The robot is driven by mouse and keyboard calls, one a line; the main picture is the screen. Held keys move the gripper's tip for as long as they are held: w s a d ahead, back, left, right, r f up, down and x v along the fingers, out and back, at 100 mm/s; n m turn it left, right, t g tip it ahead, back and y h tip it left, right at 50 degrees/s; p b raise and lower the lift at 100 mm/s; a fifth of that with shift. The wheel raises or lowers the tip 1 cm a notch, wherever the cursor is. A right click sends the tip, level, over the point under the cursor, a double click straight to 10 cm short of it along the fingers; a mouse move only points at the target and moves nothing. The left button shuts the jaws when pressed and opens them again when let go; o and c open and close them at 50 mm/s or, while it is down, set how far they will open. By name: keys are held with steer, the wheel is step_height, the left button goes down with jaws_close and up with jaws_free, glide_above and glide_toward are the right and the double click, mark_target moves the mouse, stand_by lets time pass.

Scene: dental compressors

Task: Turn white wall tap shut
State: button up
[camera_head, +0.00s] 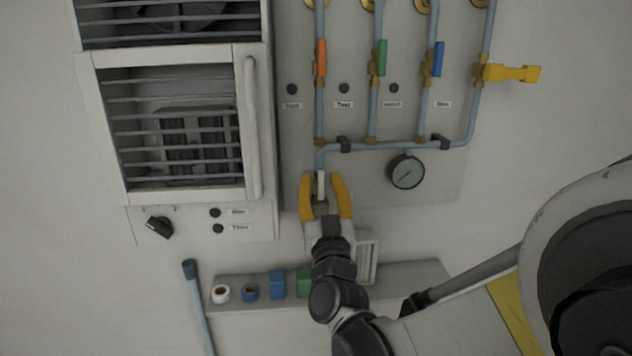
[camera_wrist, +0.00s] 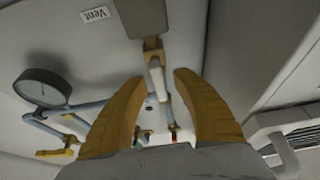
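The white tap handle (camera_head: 321,186) hangs below the pipe manifold on the grey wall panel, pointing up and down in line with the pipe above it. My gripper (camera_head: 321,179) has its two orange fingers apart, one on each side of the handle. In the wrist view the white handle (camera_wrist: 157,78) extends from a brass fitting (camera_wrist: 153,50) into the space between my open fingers (camera_wrist: 159,78). A gap shows on both sides, so neither finger visibly touches it. The handle's lower end is partly hidden near my gripper in the head view.
Above are pipes with orange (camera_head: 322,58), green (camera_head: 382,58) and blue (camera_head: 438,59) handles, and a yellow handle (camera_head: 512,73) turned sideways. A gauge (camera_head: 406,171) sits right of my gripper. A slatted cabinet (camera_head: 253,130) is left; a shelf (camera_head: 420,270) with tape rolls is below.

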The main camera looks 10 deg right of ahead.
jaws_close()
steer(key=shift+m, duration=0.5)
steer(key=shift+d+f+m+g+h+b, duration=0.4)
steer(key=shift+m+g+h, duration=0.65)
steer(key=shift+m, duration=2.55)
steer(key=shift+d+f+m+g+h+b, duration=0.35)
steer(key=shift+m+g+h, duration=0.75)
steer(key=shift+m, duration=2.5)
steer(key=shift+d+f+m+g+h+b, duration=0.2)
steer(key=shift+d+f+m+g+h, duration=0.8)
steer(key=shift+m, duration=2.6)
steer(key=shift+a+r+t+h, duration=0.25)
steer(key=shift+a+r+h, duration=0.1)
steer(key=shift+a+r, duration=0.1)
